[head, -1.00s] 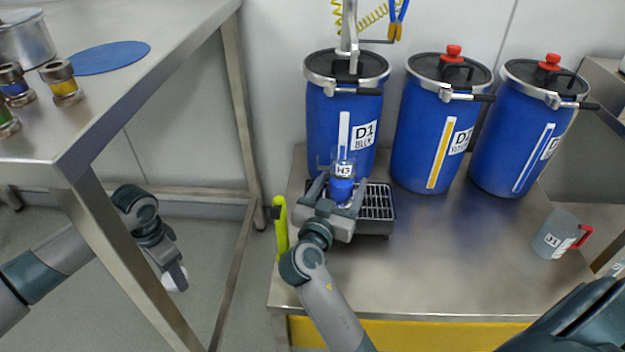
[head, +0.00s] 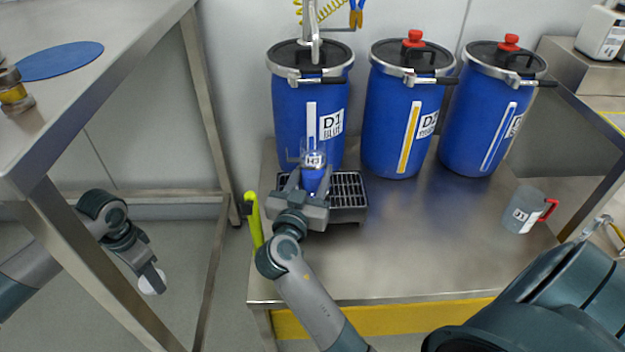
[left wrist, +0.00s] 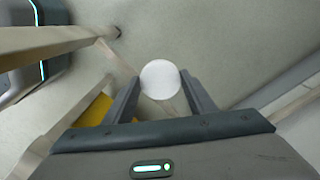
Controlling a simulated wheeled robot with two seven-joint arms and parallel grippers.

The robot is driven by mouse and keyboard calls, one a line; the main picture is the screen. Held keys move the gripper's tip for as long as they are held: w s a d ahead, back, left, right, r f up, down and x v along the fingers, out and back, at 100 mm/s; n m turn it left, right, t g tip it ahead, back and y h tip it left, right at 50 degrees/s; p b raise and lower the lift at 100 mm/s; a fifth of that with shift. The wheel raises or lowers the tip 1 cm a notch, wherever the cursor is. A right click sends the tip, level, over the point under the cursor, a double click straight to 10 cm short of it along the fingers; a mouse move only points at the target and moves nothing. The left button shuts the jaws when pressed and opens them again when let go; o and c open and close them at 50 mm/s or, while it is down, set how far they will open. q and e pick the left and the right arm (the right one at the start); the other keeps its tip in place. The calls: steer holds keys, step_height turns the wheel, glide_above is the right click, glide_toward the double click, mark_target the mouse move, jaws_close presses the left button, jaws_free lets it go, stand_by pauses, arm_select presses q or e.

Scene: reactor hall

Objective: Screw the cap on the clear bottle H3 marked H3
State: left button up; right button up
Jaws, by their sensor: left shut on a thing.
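The clear bottle H3 (head: 313,160), with an H3 label and blue liquid inside, stands upright at the grated tray in front of the left blue drum. No cap shows on its top. My right gripper (head: 308,190) has its fingers on either side of the lower bottle; whether they touch it is unclear. My left gripper (head: 150,276) is shut on a white round cap (left wrist: 160,79), low beside the left table. The cap also shows in the head view (head: 152,283), partly hidden by the fingers.
The grated tray (head: 350,203) sits on a steel bench (head: 420,235). Three blue drums (head: 333,125) stand behind; a tap hangs over the left one. A jug J1 (head: 523,212) stands at right. The steel table (head: 60,110) and its legs lie between my left gripper and the bench.

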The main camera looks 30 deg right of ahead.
mark_target(310, 166)
steer(key=shift+r, duration=0.1)
